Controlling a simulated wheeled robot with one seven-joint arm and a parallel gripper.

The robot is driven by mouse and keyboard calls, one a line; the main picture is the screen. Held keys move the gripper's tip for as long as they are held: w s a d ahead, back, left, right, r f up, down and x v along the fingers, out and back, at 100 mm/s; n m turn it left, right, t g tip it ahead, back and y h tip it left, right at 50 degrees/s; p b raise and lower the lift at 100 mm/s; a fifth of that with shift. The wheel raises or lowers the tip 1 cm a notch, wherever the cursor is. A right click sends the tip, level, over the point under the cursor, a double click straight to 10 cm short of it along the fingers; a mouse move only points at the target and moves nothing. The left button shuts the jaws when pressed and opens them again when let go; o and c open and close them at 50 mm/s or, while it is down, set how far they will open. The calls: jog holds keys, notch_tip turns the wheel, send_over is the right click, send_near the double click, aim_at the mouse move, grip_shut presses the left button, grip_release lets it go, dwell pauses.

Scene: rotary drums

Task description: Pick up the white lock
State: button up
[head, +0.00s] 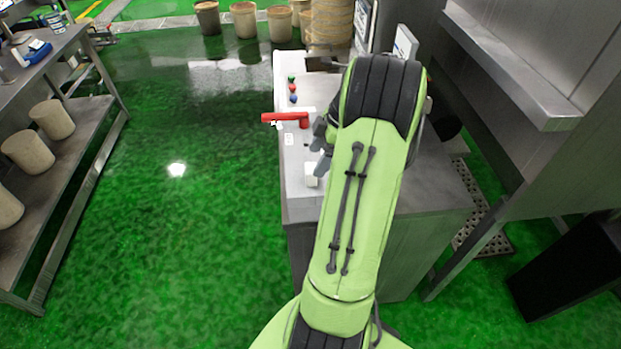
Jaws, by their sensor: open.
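A small white piece, which looks like the white lock (311,175), sits on the light top of the metal cabinet, near its left edge. My gripper (319,149) is just above it in the picture, with its dark fingers spread apart and nothing seen between them. The gripper looks apart from the white piece, but its height above the top is hard to judge. My green arm hides much of the cabinet top and part of the gripper.
A red handle (284,117) sticks out past the cabinet's left edge. Green, red and blue buttons (292,87) lie behind it. A metal shelf (60,185) stands at left, and a steel frame (545,110) at right. Green floor is clear at left of the cabinet.

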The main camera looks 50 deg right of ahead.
aim_at(312, 167)
jog(key=x, duration=0.4)
jog(key=shift+a+f, duration=0.2)
jog(key=shift+a, duration=0.1)
jog(key=shift+w+f, duration=0.15)
jog(key=shift+f, duration=0.1)
jog(key=shift+r, duration=0.1)
jog(key=c, duration=1.1)
